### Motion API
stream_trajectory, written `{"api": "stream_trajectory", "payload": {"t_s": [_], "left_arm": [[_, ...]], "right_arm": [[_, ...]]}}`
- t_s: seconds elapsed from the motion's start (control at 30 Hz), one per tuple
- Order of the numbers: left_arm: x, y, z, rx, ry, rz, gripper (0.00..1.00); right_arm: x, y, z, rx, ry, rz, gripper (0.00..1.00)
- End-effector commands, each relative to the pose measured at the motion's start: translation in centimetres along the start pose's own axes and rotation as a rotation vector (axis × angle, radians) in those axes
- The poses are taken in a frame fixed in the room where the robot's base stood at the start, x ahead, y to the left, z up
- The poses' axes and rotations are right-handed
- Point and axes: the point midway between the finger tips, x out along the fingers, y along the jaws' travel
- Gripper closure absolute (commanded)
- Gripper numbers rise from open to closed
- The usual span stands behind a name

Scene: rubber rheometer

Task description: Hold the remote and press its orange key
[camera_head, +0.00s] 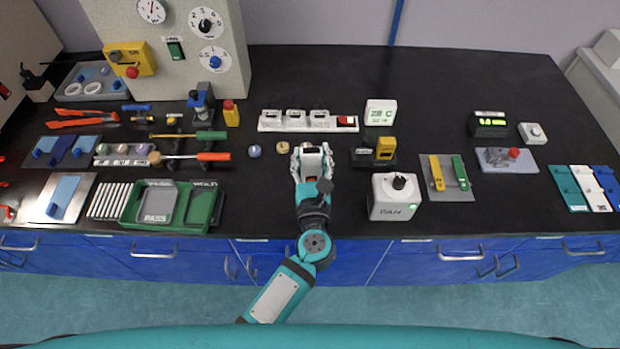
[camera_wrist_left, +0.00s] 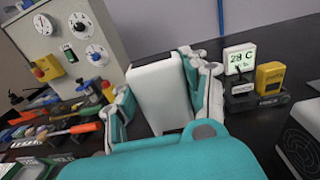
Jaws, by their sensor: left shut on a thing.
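My left gripper (camera_head: 312,152) is over the middle of the bench, its fingers pointing away from me. It is shut on a white slab-like thing, seemingly the remote (camera_wrist_left: 160,92), which stands upright between its two fingers in the left wrist view. Only a plain white face and the top edge of it show there; no orange key is visible. In the head view the gripper mostly hides it. My right gripper is in neither view.
A white FAN box (camera_head: 395,197) with a black knob stands right of my left arm. A yellow device (camera_head: 386,148) on a black stand and a white 28 C display (camera_head: 381,113) are behind it. Trays and tools crowd the left.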

Motion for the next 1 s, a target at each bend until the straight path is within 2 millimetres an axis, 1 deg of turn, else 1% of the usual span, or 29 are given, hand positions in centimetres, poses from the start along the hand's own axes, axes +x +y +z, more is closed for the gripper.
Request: {"api": "stream_trajectory", "payload": {"t_s": [0.83,0.87,1.0], "left_arm": [[0.00,0.01,-0.01,0.001,0.000,0.000,1.00],[0.00,0.01,-0.02,0.000,0.000,0.000,1.00],[0.00,0.01,-0.01,0.001,0.000,0.000,1.00]], "right_arm": [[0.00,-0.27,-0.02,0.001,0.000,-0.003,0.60],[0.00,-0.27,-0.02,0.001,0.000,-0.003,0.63],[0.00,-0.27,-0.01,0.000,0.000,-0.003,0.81]]}}
